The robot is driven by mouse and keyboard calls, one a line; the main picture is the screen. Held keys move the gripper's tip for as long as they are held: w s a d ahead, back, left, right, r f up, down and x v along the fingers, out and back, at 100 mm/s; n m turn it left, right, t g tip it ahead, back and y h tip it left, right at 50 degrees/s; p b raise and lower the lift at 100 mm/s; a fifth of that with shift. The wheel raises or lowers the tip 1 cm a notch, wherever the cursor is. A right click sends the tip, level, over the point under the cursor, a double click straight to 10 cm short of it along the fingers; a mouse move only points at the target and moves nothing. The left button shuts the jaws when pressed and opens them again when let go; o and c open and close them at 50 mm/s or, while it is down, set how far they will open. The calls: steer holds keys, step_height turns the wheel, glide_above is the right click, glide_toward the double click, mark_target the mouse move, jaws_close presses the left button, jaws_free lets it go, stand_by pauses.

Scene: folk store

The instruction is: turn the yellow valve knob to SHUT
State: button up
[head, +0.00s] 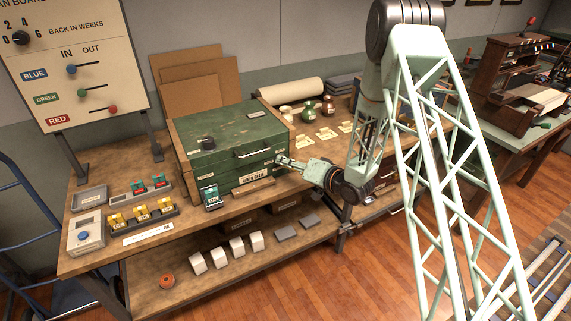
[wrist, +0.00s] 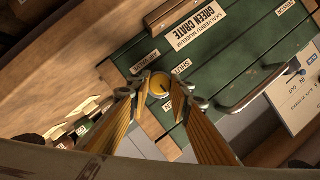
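The yellow valve knob (wrist: 160,84) is on the face of the green crate (wrist: 227,60) in the wrist view. My gripper (wrist: 158,90) has its two yellow fingers on either side of the knob; whether they touch it I cannot tell. A SHUT label (wrist: 181,68) is beside the knob toward the upper right, and another label (wrist: 166,105) is partly covered below it. The knob's pointer is too small to read. In the head view my gripper (head: 284,163) reaches the right part of the green crate's front (head: 228,158), and the knob is hidden there.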

steer(key=shift+c, duration=1.2)
steer(key=shift+n+b, duration=0.4)
steer(key=shift+b, duration=0.2)
steer(key=n+h+b, duration=0.1)
steer(key=b, duration=0.1)
steer(key=shift+a+f+n+t+h+b, duration=0.1)
steer(key=shift+n+t+h+b, duration=0.2)
steer(key=shift+n+b, duration=0.1)
steer(key=n+h+b, duration=0.1)
steer(key=n+b, duration=0.1)
steer(key=b, duration=0.1)
steer(key=n+t+h+b, duration=0.1)
steer(key=n+b, duration=0.1)
steer(key=b, duration=0.1)
steer(key=shift+s+a+b, duration=0.15)
steer(key=shift+b, duration=0.2)
steer(key=shift+n+t+h+b, duration=0.55)
steer(key=shift+n+h, duration=0.25)
steer(key=shift+n, duration=0.3)
steer(key=shift+a+n+t+h, duration=0.1)
steer(key=shift+n+t+h, duration=0.7)
steer(key=shift+n, duration=1.1)
steer(key=o, duration=0.8)
